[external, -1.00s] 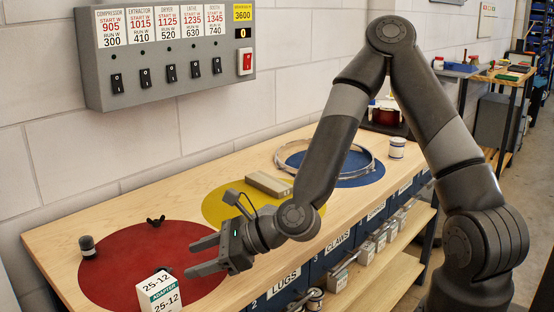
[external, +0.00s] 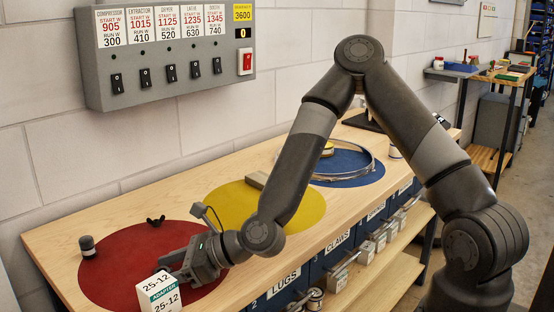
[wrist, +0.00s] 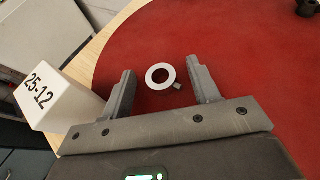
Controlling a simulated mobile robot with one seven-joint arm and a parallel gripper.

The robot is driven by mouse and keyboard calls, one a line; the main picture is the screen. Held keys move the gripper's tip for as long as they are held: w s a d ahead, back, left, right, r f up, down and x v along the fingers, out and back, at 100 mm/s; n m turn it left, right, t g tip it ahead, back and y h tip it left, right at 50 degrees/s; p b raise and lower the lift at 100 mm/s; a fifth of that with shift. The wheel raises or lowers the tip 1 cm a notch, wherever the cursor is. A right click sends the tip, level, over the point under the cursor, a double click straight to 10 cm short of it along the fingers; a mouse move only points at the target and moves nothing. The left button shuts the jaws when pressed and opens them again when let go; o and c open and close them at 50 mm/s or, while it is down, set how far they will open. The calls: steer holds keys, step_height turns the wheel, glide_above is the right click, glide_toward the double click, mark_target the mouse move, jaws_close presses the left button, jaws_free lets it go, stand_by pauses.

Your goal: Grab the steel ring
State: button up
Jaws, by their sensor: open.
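The steel ring (wrist: 148,77) is a small pale ring with a dark centre and a small grey stub at its lower right. It lies on the red round mat (wrist: 215,40) in the wrist view. My gripper (wrist: 163,82) is open, and the ring shows between its two fingers, slightly beyond the tips. I cannot tell the remaining height. In the external view my gripper (external: 170,267) is low over the red mat (external: 120,245). The ring cannot be made out there.
The white adapter box (external: 160,293) marked 25-12 stands close by the gripper; it also shows beside the left finger in the wrist view (wrist: 55,95). A dark knob-like part (external: 87,246) and a black wing-shaped part (external: 155,220) lie farther back. The yellow mat (external: 300,208) is behind.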

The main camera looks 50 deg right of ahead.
mark_target(168, 270)
steer(key=c, duration=1)
steer(key=shift+r, duration=0.55)
step_height(168, 270, up, 3)
steer(key=shift+w+d+f, duration=0.1)
steer(key=d+r, duration=0.7)
steer(key=d, duration=0.4)
steer(key=shift+d, duration=0.25)
